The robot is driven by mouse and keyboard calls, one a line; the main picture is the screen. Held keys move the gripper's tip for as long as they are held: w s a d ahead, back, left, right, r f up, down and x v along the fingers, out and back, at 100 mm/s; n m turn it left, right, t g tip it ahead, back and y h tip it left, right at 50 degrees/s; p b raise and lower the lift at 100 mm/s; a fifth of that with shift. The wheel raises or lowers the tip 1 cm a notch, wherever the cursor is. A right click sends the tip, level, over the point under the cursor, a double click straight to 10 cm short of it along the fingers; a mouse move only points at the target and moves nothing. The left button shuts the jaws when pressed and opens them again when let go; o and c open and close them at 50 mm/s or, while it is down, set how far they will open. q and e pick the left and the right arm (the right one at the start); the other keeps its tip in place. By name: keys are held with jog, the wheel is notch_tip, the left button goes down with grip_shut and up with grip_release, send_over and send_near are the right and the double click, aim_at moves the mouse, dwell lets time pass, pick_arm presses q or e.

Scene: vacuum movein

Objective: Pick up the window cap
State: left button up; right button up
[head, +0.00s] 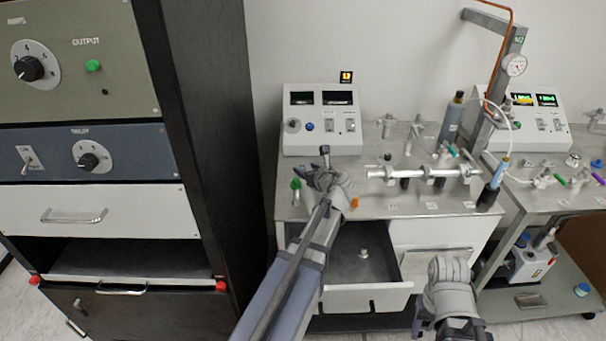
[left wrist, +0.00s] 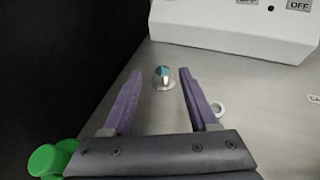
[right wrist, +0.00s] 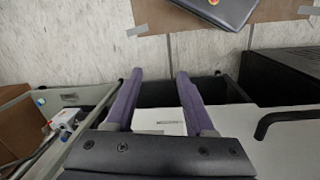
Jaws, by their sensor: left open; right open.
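A small round metallic piece with a flanged base and a glassy bluish top, which looks like the window cap (left wrist: 162,77), stands on the steel bench top in the left wrist view. My left gripper (left wrist: 155,85) is open, with its two purple fingers on either side of the piece and apart from it. In the head view my left gripper sits over the bench's left end, and I cannot make out the piece clearly there. My right gripper (right wrist: 158,82) is open and empty, low in front of the bench.
A white instrument box (head: 322,120) stands behind the left gripper. A green-topped item (head: 296,184) is close to its left. An open drawer (head: 366,296) below holds a small pale knob (head: 364,254). A dark cabinet (head: 190,120) borders the left side.

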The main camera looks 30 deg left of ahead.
aim_at(302, 167)
pick_arm(q)
jog(key=shift+d+f+b+x, duration=0.15)
jog(key=shift+b+x, duration=0.5)
jog(key=shift+x, duration=0.9)
jog(key=shift+d+f+b+x, duration=0.15)
jog(key=shift+b+x, duration=0.5)
jog(key=shift+x, duration=0.85)
jog(key=shift+c, duration=0.3)
grip_shut()
